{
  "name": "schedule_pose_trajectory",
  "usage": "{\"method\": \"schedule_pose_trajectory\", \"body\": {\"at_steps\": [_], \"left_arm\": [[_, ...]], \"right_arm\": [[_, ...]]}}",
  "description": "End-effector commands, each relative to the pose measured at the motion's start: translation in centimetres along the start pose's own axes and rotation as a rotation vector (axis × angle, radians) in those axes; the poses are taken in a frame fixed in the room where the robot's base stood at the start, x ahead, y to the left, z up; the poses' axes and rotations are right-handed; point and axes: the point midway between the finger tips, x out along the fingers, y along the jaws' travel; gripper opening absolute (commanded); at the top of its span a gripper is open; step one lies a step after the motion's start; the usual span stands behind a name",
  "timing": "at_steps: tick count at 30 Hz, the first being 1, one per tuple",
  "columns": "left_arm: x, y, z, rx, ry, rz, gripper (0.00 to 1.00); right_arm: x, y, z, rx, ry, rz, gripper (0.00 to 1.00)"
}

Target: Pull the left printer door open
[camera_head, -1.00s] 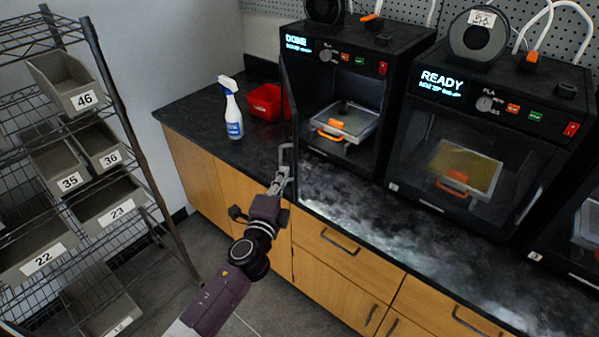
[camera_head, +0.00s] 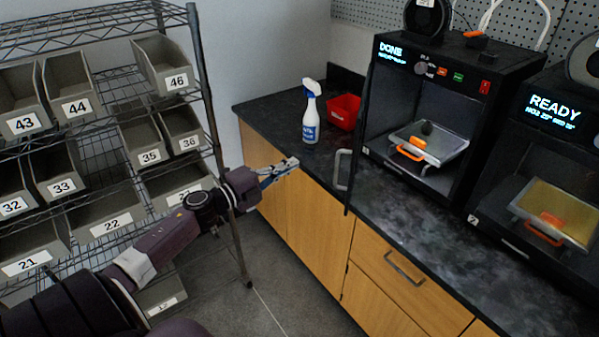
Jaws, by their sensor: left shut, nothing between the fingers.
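The left printer (camera_head: 455,70) is a black box with a "DONE" display. Its door (camera_head: 358,140) stands swung open at the left side of the front and shows nearly edge-on. The door's grey handle (camera_head: 342,170) is on its left face, over the counter's front edge. Inside the open chamber, a print bed (camera_head: 430,145) with an orange clip holds a small dark object. My left gripper (camera_head: 290,165) is shut and empty, to the left of the handle and apart from it. My right gripper is not in view.
A spray bottle (camera_head: 311,118) and a red bin (camera_head: 343,110) stand on the dark counter (camera_head: 270,112) behind my gripper. A second printer (camera_head: 545,150) reading "READY" is at the right. A wire rack (camera_head: 196,60) with numbered grey bins is close on the left.

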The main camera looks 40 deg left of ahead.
Motion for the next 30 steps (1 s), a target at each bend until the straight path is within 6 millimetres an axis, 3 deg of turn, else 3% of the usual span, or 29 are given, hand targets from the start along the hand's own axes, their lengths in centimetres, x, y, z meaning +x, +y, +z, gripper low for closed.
{"method": "schedule_pose_trajectory", "body": {"at_steps": [30], "left_arm": [[0.06, 0.00, -0.08, 0.001, -0.001, 0.000, 0.00]], "right_arm": [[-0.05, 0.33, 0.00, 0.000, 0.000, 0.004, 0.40]]}}
